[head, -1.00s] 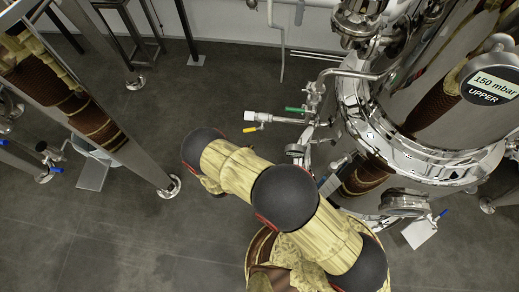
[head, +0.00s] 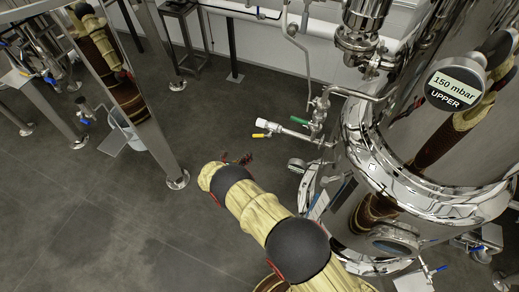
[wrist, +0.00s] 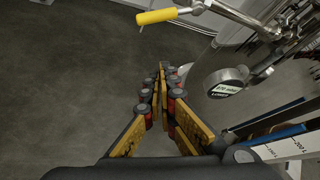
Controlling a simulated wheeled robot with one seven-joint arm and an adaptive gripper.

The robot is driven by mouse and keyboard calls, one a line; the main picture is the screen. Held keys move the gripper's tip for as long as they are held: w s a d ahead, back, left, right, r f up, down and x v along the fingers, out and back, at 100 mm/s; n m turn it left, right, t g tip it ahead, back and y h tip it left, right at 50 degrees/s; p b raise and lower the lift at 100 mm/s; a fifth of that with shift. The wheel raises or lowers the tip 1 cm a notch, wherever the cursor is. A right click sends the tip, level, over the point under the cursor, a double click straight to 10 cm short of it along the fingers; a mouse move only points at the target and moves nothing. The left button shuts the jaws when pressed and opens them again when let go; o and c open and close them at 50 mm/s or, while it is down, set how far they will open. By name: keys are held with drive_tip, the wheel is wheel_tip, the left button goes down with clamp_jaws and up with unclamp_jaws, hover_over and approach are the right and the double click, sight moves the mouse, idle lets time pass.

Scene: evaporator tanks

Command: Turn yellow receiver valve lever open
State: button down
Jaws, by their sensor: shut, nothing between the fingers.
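The yellow valve lever (head: 258,135) sits on a thin pipe branch at the left of the shiny tank, just below the white pipe end. In the wrist view the yellow lever (wrist: 157,16) lies near the top edge, with bare metal at its right end. My gripper (wrist: 162,70) is shut and empty, its fingertips pointing up the picture below the lever and apart from it. In the head view my gripper (head: 245,158) shows small and dark beyond the pale arm, a little below the lever. The lever is not touched.
A green lever (head: 299,120) sits on the same branch. The steel tank (head: 460,205) with its 150 mbar UPPER gauge (head: 456,86) fills the right. A LOWER gauge (wrist: 226,82) is right of my fingers. A steel post (head: 160,130) stands at left. Dark floor between is open.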

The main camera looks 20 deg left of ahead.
sight(262, 136)
drive_tip(key=w+d+f+n+b, duration=0.25)
drive_tip(key=w+f, duration=0.25)
drive_tip(key=w, duration=0.3)
drive_tip(key=shift+m, duration=0.45)
drive_tip(key=r, duration=0.1)
drive_tip(key=w+r+b, duration=0.1)
drive_tip(key=a+r+b, duration=0.1)
drive_tip(key=r, duration=0.1)
drive_tip(key=shift+w+a, duration=0.1)
drive_tip(key=shift+w, duration=0.05)
